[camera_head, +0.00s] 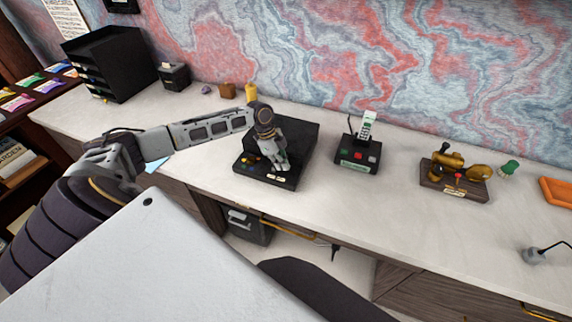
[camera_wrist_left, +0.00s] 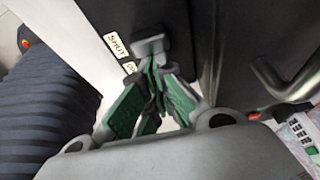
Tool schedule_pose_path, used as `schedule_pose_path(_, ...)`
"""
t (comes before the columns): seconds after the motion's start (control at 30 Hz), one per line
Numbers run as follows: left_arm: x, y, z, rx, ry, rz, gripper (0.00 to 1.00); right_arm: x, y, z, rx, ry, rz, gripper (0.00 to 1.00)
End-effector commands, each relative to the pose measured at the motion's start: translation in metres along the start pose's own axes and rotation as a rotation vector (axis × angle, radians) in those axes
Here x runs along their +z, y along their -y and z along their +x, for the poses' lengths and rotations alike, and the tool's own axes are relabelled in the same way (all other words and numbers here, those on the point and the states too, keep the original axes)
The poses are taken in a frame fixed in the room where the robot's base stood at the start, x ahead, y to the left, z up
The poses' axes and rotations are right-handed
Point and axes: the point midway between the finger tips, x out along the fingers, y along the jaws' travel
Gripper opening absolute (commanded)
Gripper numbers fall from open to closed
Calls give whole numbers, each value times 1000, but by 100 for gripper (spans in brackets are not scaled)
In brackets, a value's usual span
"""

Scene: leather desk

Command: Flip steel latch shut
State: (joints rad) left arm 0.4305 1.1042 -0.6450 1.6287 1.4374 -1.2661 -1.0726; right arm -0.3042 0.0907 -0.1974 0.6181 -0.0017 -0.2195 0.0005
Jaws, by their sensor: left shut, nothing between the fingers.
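A black box (camera_head: 297,133) stands on the desk with small coloured buttons and pale labels on its front. My left gripper (camera_head: 279,163) is over its front part, fingers pointing down. In the left wrist view the green-padded fingers (camera_wrist_left: 158,90) are together and hold nothing. A small grey steel latch (camera_wrist_left: 150,46) sits right at the fingertips; I cannot tell whether they touch it. A label reading SHUT (camera_wrist_left: 117,45) lies beside it, and a second label (camera_wrist_left: 129,67) is partly hidden. The latch is hidden behind my gripper in the head view. My right gripper is not in view.
A grey handle (camera_wrist_left: 280,85) is to the right in the wrist view. On the desk (camera_head: 400,220), a black card-reader-like device (camera_head: 358,154) stands right of the box, and a brass device (camera_head: 455,178) farther right. Bare desk lies between them.

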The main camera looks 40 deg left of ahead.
Motion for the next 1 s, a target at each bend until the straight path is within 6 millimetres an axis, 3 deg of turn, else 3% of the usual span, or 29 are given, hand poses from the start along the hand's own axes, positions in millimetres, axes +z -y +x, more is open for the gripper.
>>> schedule_pose_path(0.17,4,1,0,-1,7,-3,0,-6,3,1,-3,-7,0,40)
schedule_pose_path(0.57,0,-1,1,0,9,-5,0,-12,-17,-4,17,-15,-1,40)
schedule_pose_path(0.77,-12,-3,3,0,5,-5,0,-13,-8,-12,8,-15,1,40)
schedule_pose_path(1.0,-25,-7,7,-2,2,-7,0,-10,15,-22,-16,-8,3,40)
